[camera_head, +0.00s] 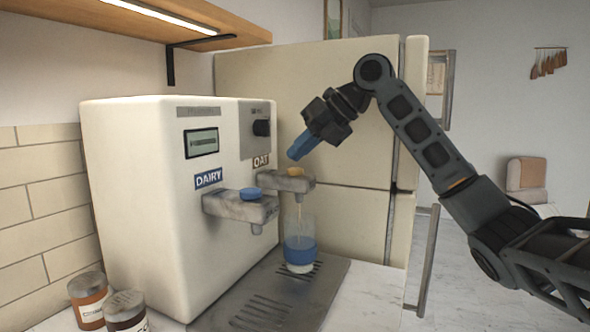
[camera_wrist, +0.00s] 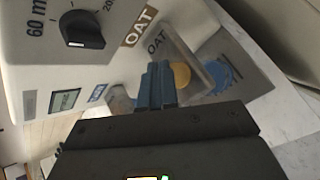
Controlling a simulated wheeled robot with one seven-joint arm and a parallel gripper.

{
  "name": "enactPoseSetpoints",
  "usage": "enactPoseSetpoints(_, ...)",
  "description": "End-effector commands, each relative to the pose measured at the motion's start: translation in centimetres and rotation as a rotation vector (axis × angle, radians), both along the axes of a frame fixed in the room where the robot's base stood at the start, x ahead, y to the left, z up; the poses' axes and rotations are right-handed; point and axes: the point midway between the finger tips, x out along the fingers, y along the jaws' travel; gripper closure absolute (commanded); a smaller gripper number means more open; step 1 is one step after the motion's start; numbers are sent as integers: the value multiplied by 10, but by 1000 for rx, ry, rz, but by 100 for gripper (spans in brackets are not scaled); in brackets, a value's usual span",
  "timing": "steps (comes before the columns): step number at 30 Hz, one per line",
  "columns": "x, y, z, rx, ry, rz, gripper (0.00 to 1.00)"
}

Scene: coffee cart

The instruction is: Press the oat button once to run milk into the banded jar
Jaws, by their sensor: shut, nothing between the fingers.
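The cream milk machine (camera_head: 150,190) has a blue button (camera_head: 249,194) by the DAIRY label and a yellow oat button (camera_head: 296,171) by the OAT label. The oat button also shows in the wrist view (camera_wrist: 181,74). My gripper (camera_head: 293,155) is shut and empty, its blue fingertips just above the oat button with a small gap. In the wrist view my gripper (camera_wrist: 155,70) covers the area beside the button. A thin pale stream runs from the oat spout into the clear jar (camera_head: 299,250) with a blue band. Some pale milk shows at the jar's bottom.
The jar stands on the drip tray (camera_head: 325,290) under the oat spout. A dial (camera_head: 261,128) and a small screen (camera_head: 202,142) are on the machine's front. Two lidded jars (camera_head: 90,300) stand at front left. A cream fridge (camera_head: 300,90) is behind.

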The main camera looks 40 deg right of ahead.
Motion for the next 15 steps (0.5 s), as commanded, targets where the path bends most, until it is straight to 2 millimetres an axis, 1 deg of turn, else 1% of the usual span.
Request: enactPoseSetpoints(15,0,0,45,-1,-1,0,100)
